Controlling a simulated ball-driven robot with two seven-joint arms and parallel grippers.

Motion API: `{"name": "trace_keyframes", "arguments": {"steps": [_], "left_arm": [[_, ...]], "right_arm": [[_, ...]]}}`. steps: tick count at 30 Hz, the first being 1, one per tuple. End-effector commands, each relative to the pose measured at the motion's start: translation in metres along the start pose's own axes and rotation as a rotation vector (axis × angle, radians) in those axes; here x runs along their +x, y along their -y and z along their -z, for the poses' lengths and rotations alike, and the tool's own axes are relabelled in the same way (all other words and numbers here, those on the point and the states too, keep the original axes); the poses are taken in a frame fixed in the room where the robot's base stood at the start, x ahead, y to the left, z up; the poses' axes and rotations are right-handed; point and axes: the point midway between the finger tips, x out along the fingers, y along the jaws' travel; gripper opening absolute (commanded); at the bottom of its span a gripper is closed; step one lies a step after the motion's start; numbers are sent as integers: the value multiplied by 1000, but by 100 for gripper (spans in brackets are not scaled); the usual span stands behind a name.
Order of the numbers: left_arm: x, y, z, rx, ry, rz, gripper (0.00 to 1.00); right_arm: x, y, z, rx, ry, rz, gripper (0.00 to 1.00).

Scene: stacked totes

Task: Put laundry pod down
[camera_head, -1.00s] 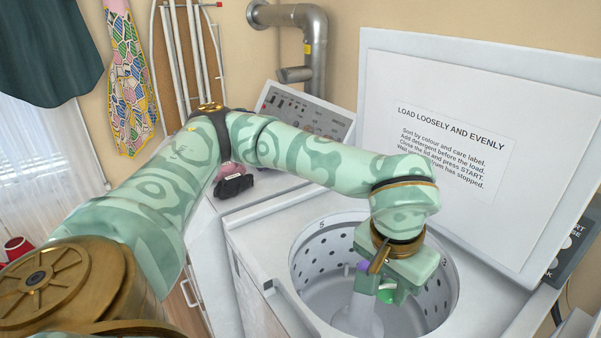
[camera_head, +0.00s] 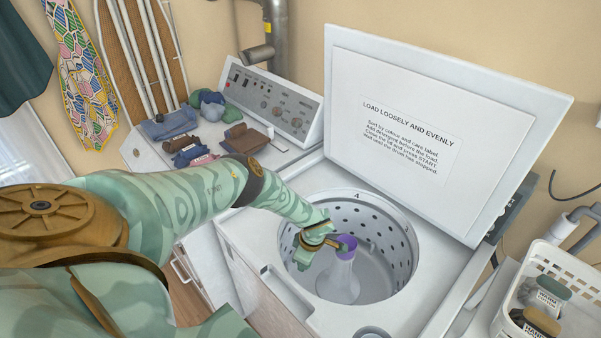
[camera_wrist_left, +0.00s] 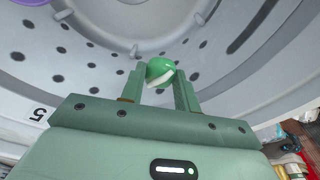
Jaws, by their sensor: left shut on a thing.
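The laundry pod (camera_wrist_left: 160,72), rounded, green and white, is held between the fingertips of my left gripper (camera_wrist_left: 160,85) in the left wrist view. In the head view my left gripper (camera_head: 325,250) is at the left part of the washer's open drum (camera_head: 385,240), beside the purple-topped agitator (camera_head: 342,278). The pod is not discernible there. Perforated drum wall (camera_wrist_left: 85,55) lies beyond the pod in the wrist view; I cannot tell whether the pod touches it. My right gripper is not in view.
The washer's white lid (camera_head: 430,140) stands open behind the drum. Folded clothes (camera_head: 200,140) lie by the control panel (camera_head: 270,100) at left. A white basket (camera_head: 530,262) with bottles stands at right. The drum's right side is clear.

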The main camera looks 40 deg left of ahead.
Motion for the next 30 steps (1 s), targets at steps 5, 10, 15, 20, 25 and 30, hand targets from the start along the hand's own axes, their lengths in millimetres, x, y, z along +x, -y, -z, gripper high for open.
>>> {"name": "trace_keyframes", "arguments": {"steps": [5, 10, 15, 20, 25, 30], "left_arm": [[11, -1, 7, -50, 0, 7, 10], [59, 0, 1, -54, -1, 10, 10], [114, 1, -7, -55, -2, 13, 10], [142, 0, -11, -53, -1, 11, 10], [150, 0, -13, -53, 0, 8, 10], [177, 0, -17, -53, -1, 10, 10]], "right_arm": [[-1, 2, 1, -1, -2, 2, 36], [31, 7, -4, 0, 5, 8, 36], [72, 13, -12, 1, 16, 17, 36], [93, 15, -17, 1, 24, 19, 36], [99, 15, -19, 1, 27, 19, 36], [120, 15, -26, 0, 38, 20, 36]]}}
